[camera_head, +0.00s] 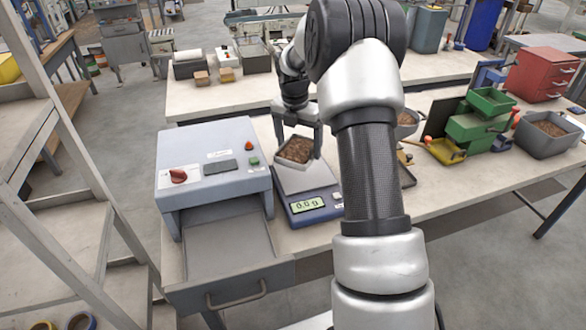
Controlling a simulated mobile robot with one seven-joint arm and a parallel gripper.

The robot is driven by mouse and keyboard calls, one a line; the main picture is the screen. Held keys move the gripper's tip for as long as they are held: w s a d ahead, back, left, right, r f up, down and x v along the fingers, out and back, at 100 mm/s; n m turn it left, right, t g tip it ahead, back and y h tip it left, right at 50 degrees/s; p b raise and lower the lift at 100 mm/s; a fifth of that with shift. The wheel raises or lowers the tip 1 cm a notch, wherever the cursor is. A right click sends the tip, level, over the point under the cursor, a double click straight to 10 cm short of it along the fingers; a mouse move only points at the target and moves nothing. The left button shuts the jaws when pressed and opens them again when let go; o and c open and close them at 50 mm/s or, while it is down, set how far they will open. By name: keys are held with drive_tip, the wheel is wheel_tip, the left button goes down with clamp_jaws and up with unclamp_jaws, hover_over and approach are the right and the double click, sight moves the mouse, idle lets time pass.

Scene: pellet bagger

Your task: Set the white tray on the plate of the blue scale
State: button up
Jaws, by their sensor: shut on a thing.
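The white tray (292,165), filled with brown pellets, is at the far part of the pale plate (308,181) of the blue scale (322,215). My gripper (298,144) comes from above and is shut on the tray. The tray looks roughly level and overlaps the plate in the picture. I cannot tell whether its underside touches the plate. The scale's display reads 0.0 g. My arm passes in front of the table to the right of the scale.
A grey machine (215,180) with a red knob and an open drawer (230,245) stands close left of the scale. Right on the table are green bins (475,124), a yellow scoop (446,152) and a grey bin of pellets (548,144). My arm hides part of the table.

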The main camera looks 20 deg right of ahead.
drive_tip(key=shift+w+a+f, duration=0.1)
drive_tip(key=shift+f, duration=0.15)
wheel_tip(320, 180, down, 9)
drive_tip(key=shift+f, duration=0.2)
drive_tip(key=shift+f, duration=0.1)
drive_tip(key=o, duration=1.2)
drive_tip(key=shift+c, duration=0.2)
